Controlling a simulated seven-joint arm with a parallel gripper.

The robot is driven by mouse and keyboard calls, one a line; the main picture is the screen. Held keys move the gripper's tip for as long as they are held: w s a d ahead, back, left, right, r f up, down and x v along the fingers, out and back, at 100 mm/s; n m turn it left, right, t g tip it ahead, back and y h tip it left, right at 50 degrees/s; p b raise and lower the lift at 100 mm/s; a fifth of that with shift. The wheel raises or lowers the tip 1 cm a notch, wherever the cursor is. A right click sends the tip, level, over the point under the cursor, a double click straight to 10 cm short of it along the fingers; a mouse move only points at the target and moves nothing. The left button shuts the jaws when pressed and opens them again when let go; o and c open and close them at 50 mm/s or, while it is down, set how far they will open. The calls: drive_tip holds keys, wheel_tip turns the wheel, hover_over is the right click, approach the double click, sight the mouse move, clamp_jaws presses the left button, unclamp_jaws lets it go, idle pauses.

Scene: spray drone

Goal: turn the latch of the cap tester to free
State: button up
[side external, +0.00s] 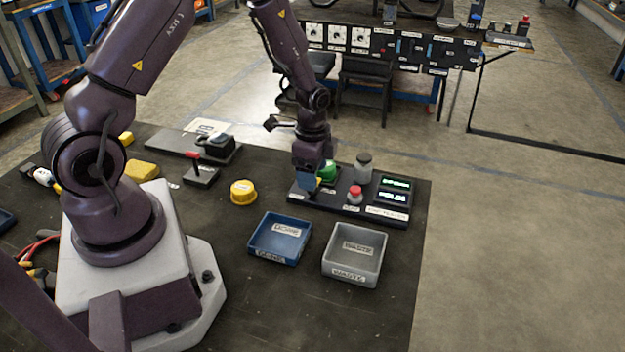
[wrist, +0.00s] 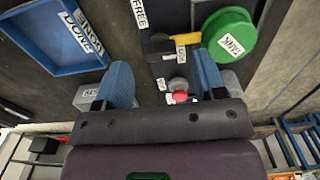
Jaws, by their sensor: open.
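The cap tester (side external: 335,205) is a dark board at the right of the bench. It carries a green TANK cap (side external: 328,171), a grey cylinder (side external: 363,168), a red button (side external: 355,194) and a lit display. In the wrist view a small black-and-yellow piece (wrist: 158,43), which looks like the latch, lies left of the green cap (wrist: 229,38). A FREE label (wrist: 140,14) is beyond it, and a label I cannot read lies at its right. My gripper (wrist: 164,82) is open and empty over the tester's left end. Its blue fingers are spread, apart from the latch in the wrist view.
A blue DONE tray (side external: 280,238) and a grey WASTE tray (side external: 355,253) stand in front of the tester. A yellow cap (side external: 243,192) sits left of it. A red-handled device (side external: 200,172) is farther left. The bench front is mostly clear.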

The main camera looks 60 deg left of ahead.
drive_tip(key=shift+f, duration=1.4)
drive_tip(key=shift+c, duration=0.5)
drive_tip(key=c, duration=0.8)
